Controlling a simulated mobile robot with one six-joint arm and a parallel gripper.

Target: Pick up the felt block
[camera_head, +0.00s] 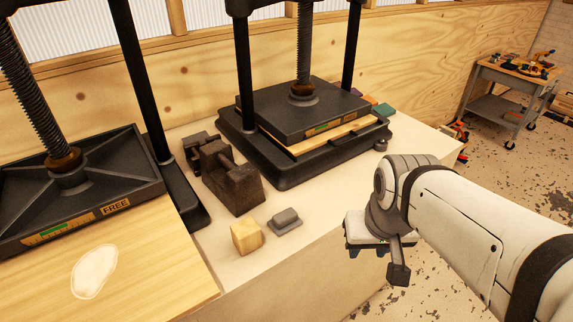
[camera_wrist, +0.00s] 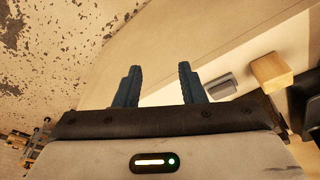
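A small grey block with rounded edges, which looks like the felt block (camera_head: 286,221), lies on the pale bench top beside a light wooden block (camera_head: 246,237). In the wrist view the grey block (camera_wrist: 221,87) is just right of my right finger, and the wooden block (camera_wrist: 271,72) is farther right. My gripper (camera_wrist: 158,68) has two blue fingers spread apart with nothing between them. In the head view my wrist is to the right of the grey block, beyond the bench edge, and the fingers cannot be made out there.
A dark brown metal block (camera_head: 231,179) stands behind the two small blocks. A black screw press (camera_head: 300,112) stands at the back, and another press marked FREE (camera_head: 80,195) is at left. A white patch (camera_head: 94,271) lies on the left wooden board.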

